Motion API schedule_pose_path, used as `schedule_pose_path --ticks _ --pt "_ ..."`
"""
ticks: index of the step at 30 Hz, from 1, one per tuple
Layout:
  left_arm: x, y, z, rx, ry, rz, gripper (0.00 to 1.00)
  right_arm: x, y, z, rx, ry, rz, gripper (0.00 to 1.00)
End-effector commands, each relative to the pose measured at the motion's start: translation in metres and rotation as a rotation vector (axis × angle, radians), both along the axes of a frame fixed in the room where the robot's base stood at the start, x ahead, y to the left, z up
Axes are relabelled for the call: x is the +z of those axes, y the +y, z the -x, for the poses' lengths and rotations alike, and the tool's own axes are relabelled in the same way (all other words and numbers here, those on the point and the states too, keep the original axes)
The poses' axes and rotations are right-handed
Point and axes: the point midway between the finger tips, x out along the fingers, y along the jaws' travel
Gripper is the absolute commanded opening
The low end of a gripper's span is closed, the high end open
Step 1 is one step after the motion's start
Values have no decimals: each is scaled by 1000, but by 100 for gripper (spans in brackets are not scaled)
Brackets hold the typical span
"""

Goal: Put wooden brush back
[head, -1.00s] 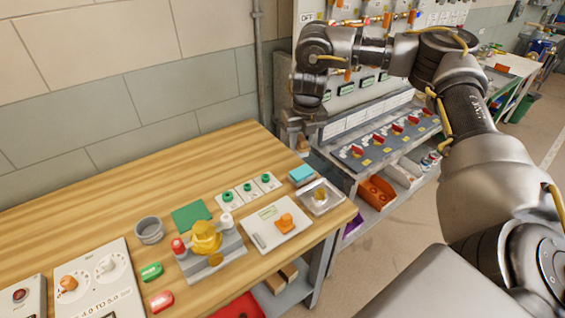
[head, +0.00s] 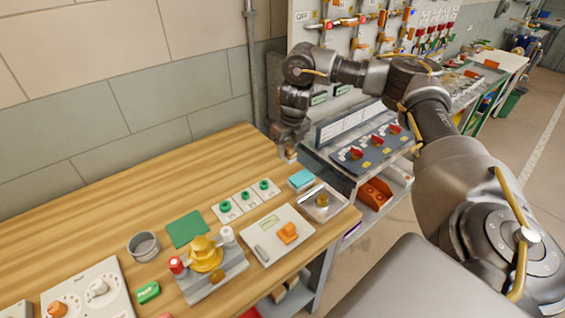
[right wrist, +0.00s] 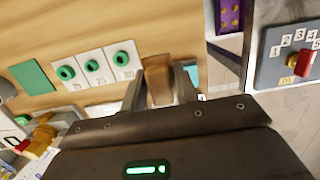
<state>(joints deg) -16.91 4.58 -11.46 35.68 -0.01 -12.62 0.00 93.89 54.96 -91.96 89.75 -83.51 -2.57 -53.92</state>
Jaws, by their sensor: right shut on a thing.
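My right gripper (head: 290,147) hangs over the far right part of the wooden table (head: 160,185). It is shut on a brown wooden block-like thing, which I take to be the wooden brush (right wrist: 157,78). In the right wrist view the brush sits between the two fingers, with the tabletop behind it. In the head view only a small bit of it shows below the fingers. I cannot tell whether it touches the table. My left gripper is in neither view now.
A cyan sponge-like block (head: 301,178) and a metal tray (head: 323,203) lie just in front of the gripper. White plates with green rings (head: 245,199) are left of them. A panel with red knobs (head: 365,148) stands beyond the table's right edge. The table's back left is clear.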

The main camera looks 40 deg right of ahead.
Motion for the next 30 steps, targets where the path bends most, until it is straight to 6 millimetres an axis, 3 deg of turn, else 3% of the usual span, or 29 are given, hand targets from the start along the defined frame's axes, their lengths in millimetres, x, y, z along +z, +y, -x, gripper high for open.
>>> schedule_pose_path --ticks 1,6,17,24,30 --pt "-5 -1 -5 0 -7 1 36 -16 -4 -7 -6 6 -2 0" --pt "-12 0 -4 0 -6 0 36 -44 -17 -28 -5 4 -2 0" --pt "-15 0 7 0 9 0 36 -57 -23 -40 0 0 -1 0" --pt "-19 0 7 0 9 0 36 -86 -24 -42 0 3 -2 0" --pt "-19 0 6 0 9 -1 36 -90 -24 -43 1 0 0 0"
